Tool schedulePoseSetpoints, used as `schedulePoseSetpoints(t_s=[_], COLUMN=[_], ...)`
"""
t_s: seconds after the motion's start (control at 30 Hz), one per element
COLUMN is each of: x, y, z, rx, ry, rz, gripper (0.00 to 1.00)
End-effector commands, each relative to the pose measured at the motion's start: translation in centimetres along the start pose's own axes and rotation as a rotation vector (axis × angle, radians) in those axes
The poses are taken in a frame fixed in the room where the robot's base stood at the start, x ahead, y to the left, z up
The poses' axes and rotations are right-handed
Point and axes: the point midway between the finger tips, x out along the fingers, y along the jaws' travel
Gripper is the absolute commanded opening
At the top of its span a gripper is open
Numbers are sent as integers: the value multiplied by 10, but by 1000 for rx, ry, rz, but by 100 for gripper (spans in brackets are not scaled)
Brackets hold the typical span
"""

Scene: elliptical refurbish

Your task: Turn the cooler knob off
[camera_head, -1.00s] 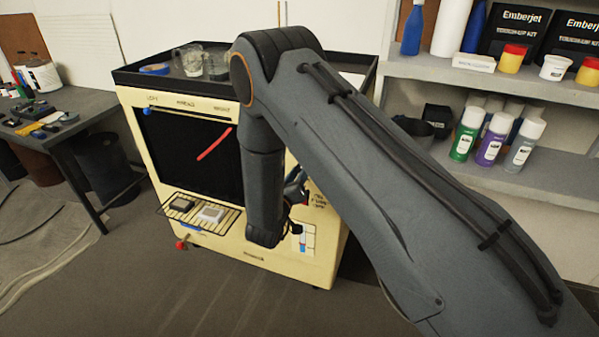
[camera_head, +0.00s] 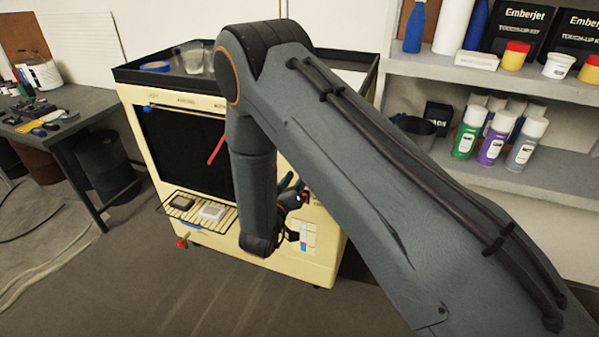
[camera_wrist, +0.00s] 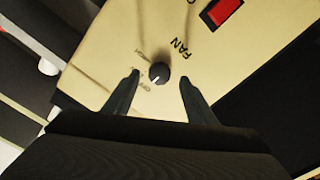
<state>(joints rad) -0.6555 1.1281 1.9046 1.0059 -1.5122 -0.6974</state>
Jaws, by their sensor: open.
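The cooler is a cream cabinet (camera_head: 322,252) with a dark front panel, standing ahead in the head view. In the wrist view, a small round dark knob (camera_wrist: 159,74) with a pale pointer mark sits on its cream face. "FAN" is printed beside it, and small lettering that seems to include "OFF" lies below left. My gripper (camera_wrist: 159,77) is open, with one finger on each side of the knob. I cannot tell whether the fingers touch it. In the head view, my gripper (camera_head: 292,194) is at the right of the cabinet front, and the knob is hidden.
A red switch (camera_wrist: 222,12) lies above right of the knob. A wire rack (camera_head: 195,212) juts from the cabinet front. A shelf unit with spray cans (camera_head: 525,143) stands right, a cluttered workbench (camera_head: 75,108) left. Open floor lies in front.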

Motion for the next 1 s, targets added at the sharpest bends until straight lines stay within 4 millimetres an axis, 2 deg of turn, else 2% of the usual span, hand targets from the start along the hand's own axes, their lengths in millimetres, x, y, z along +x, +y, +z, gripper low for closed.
schedulePoseSetpoints(t_s=[0.03,0.2,0.37,0.83,1.0], x=[-10,-34,-45,-45,-27], y=[-2,-2,-1,0,4], z=[0,0,0,0,-3], rx=[0,0,1,3,64], ry=[2,1,1,-2,-68], rz=[-3,-3,-1,-2,-73], gripper=[51,51,51,51,51])
